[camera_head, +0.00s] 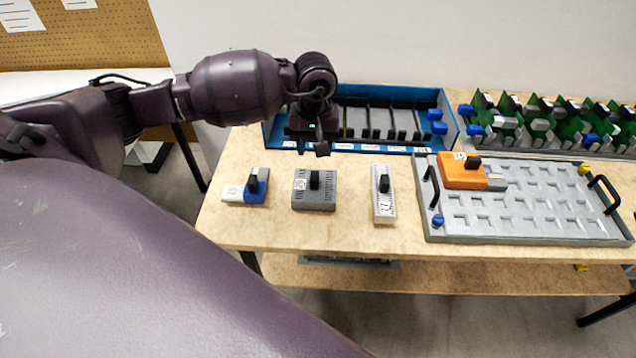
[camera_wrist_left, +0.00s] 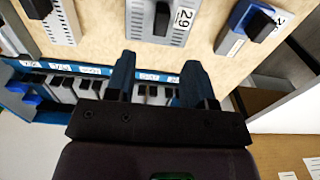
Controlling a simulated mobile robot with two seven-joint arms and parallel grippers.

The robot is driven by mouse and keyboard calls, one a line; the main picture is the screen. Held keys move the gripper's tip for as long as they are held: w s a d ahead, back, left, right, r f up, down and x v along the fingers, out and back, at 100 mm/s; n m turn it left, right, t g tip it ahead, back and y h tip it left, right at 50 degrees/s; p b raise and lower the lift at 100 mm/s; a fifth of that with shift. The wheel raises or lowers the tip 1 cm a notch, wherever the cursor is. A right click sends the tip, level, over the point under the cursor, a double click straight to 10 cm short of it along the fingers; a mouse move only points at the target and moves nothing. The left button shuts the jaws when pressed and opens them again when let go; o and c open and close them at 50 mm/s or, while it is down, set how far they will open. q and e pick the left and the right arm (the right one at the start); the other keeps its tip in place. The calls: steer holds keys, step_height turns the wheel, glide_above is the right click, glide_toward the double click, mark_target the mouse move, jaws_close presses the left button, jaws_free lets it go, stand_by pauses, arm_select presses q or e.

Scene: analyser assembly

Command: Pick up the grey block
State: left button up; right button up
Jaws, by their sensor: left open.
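The grey block (camera_head: 316,202), with a black knob on top and a white label, stands on the table between two other blocks. In the left wrist view the block (camera_wrist_left: 144,22) shows at the top edge, partly cut off, with a label reading 29. My left gripper (camera_head: 311,150) is above the table on the far side of the block, near the blue rack. The left wrist view shows its two fingers (camera_wrist_left: 158,78) apart with nothing between them, short of the block. My right gripper is not in view.
A blue-and-white block (camera_head: 233,194) stands left of the grey block, and a narrow light grey block (camera_head: 384,211) right. The blue rack (camera_head: 380,149) lies behind. A grey tray (camera_head: 530,236) with an orange block (camera_head: 455,175) is at the right. The table front is clear.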

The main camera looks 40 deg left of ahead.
mark_target(315, 175)
arm_select(q)
steer(key=f, duration=1)
steer(key=shift+s, duration=0.25)
steer(key=shift+c, duration=0.2)
steer(key=shift+r, duration=0.1)
jaws_close()
